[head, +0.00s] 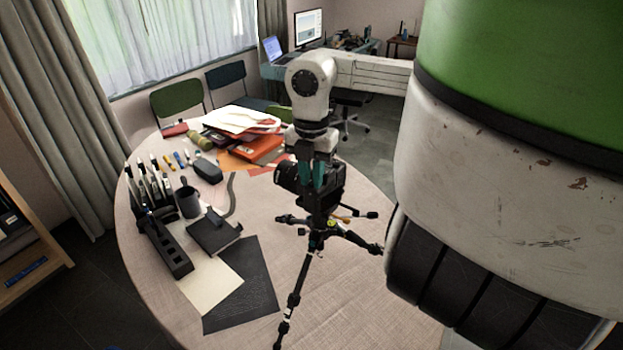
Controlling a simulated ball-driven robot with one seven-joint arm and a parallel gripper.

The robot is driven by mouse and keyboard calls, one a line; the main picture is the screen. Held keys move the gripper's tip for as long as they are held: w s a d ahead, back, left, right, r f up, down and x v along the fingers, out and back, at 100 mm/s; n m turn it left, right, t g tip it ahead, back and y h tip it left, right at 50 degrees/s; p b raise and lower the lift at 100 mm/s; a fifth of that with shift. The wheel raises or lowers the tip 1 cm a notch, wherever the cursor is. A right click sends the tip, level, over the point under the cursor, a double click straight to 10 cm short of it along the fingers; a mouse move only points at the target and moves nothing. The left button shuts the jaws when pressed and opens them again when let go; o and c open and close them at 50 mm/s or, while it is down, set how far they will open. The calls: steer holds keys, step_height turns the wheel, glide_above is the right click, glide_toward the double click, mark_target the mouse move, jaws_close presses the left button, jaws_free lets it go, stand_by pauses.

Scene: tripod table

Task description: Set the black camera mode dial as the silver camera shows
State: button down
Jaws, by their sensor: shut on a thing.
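The black camera (327,194) sits upright on a small black tripod (315,235) on the round table, with its lens to the left. My gripper (318,182) points down from above onto the top of the camera. Its teal fingers are shut at the top plate, on what appears to be the mode dial. The fingers cover the dial, so its setting cannot be read. I cannot make out a silver camera in this view.
The round table (325,307) is clear at the front right. On the left are a pen holder (165,235), a dark mug (188,202), a black notebook (214,233) and a dark mat (245,290). Papers and an orange book (258,150) lie behind. Tripod legs spread around the camera.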

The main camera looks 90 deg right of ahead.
steer(key=shift+f+n+b, duration=0.25)
steer(key=shift+n+b, duration=0.35)
steer(key=shift+b, duration=0.25)
steer(key=shift+r+n+b, duration=0.2)
steer(key=shift+n+b, duration=0.1)
steer(key=shift+n, duration=0.1)
steer(key=c, duration=1)
jaws_free()
steer(key=shift+c, duration=0.2)
steer(key=shift+r+p, duration=0.15)
steer(key=shift+p, duration=0.2)
